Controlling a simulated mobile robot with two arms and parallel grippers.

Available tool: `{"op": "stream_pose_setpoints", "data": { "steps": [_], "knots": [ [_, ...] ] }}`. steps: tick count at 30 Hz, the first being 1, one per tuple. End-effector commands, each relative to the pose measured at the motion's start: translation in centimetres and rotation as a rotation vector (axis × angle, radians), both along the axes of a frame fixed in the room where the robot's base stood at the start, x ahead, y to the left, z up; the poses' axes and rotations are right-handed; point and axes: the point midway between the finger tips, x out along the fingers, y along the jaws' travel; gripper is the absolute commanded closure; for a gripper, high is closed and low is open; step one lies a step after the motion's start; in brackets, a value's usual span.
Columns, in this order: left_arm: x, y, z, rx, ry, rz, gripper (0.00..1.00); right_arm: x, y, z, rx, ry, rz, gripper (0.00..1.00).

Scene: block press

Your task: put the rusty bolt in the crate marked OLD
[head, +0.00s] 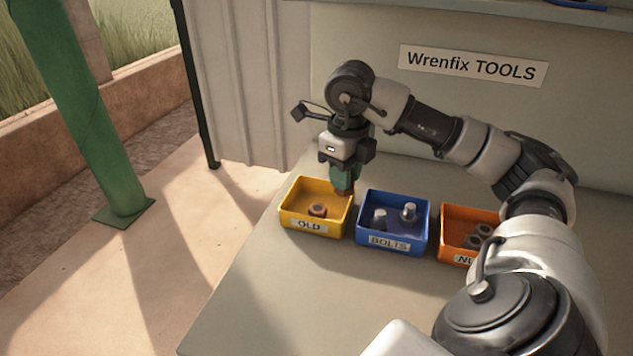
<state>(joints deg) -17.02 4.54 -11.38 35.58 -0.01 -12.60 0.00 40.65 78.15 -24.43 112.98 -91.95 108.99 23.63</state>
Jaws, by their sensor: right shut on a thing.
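My right gripper (343,186) points down above the right rim of the yellow crate marked OLD (312,226). It is shut on the rusty bolt (344,193), of which only a small brown end shows below the green fingers. A rusty brown piece (317,210) lies inside the OLD crate. My left gripper is not in view.
A blue crate marked BOLTS (389,244) with grey bolts stands right of the OLD crate. An orange crate (455,258) with nuts is further right, partly behind my arm. The bench (270,290) in front is clear. A panel (370,90) rises behind.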

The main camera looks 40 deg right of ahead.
Motion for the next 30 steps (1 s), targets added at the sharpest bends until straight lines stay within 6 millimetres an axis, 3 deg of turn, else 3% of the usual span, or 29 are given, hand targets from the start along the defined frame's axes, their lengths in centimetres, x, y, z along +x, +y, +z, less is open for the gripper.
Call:
{"op": "stream_pose_setpoints", "data": {
  "steps": [15,23,30],
  "knots": [
    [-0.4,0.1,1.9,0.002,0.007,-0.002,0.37,10.1,-0.9,-5.8,0.005,-0.001,-0.012,1.0],
    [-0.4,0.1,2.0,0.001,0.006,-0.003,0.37,11.3,-1.1,-7.4,0.0,0.001,-0.01,1.0],
    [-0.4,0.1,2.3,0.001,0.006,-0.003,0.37,11.3,-1.1,-10.6,0.001,0.001,-0.01,1.0]
  ]
}}
